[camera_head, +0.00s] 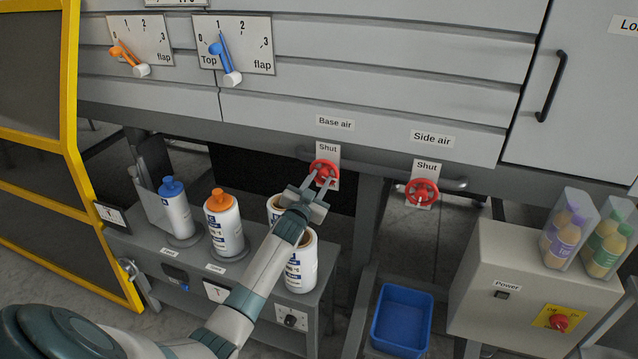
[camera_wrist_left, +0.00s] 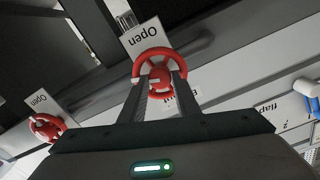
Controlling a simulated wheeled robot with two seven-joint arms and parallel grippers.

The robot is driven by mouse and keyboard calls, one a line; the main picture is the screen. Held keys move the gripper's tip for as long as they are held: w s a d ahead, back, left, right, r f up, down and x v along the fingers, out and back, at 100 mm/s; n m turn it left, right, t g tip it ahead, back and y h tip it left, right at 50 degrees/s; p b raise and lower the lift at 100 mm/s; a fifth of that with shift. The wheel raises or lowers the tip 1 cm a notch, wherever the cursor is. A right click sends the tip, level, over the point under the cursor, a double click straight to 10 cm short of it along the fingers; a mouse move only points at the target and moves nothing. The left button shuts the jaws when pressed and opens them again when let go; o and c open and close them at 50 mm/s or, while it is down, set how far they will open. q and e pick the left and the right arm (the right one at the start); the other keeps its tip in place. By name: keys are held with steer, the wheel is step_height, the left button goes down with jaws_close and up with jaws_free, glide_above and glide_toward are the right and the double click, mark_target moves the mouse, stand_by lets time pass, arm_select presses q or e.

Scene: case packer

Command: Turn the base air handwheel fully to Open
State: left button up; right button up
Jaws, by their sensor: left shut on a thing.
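The red base air handwheel (camera_head: 324,164) is on the front of the machine, below the "Base air" label (camera_head: 335,123). A plate reading "Shut" (camera_head: 328,149) shows above it. In the left wrist view, the handwheel (camera_wrist_left: 158,54) has a plate reading "Open" (camera_wrist_left: 140,36) on its far side. My left gripper (camera_head: 319,180) reaches up from below and is shut on the handwheel. Its two fingers (camera_wrist_left: 160,78) overlap the wheel in the wrist view and partly hide it. My right gripper is not in view.
A similar red side air handwheel (camera_head: 422,187) is to the right. Bottles (camera_head: 223,225) stand on a grey bench below, some partly behind my left arm. A blue bin (camera_head: 402,318) and a power box (camera_head: 515,285) are lower right. A yellow-framed guard (camera_head: 70,150) is left.

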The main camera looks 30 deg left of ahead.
arm_select(q)
steer(key=m, duration=0.3)
steer(key=shift+m+b, duration=0.35)
steer(key=shift+m, duration=0.05)
steer(key=m, duration=0.3)
steer(key=shift+m+b, duration=0.3)
steer(key=m, duration=0.3)
steer(key=shift+m, duration=1.9)
steer(key=o, duration=1)
steer(key=shift+o, duration=0.2)
steer(key=shift+s+b, duration=0.1)
steer(key=shift+b, duration=0.2)
steer(key=b+v, duration=0.3)
steer(key=v, duration=1.4)
steer(key=shift+d+b, duration=0.15)
steer(key=shift+b, duration=0.25)
